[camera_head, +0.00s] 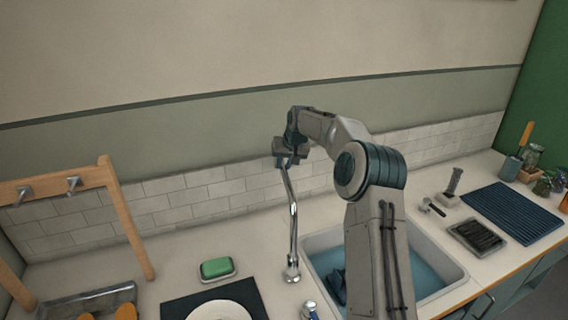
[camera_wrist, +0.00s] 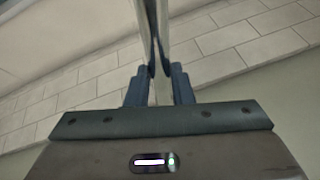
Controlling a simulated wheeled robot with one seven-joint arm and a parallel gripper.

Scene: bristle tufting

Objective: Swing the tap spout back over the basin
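The chrome tap (camera_head: 293,225) stands on the counter just left of the basin (camera_head: 452,277). Its long spout rises from the base to my gripper (camera_head: 290,158), leaning slightly left, and is not over the basin in this view. In the wrist view the spout (camera_wrist: 157,45) runs between the two blue fingers of my gripper (camera_wrist: 160,82). Both fingers lie close against the tube and appear shut on it. The spout's far end is hidden by my gripper and arm. The basin holds blue water, and my arm hides part of it.
A green sponge (camera_head: 216,267) on a dish and a white plate (camera_head: 218,311) on a dark mat lie left of the tap. A wooden rack (camera_head: 125,215) stands further left. A blue ribbed mat (camera_head: 512,212) and a dark tray (camera_head: 477,237) lie right of the basin.

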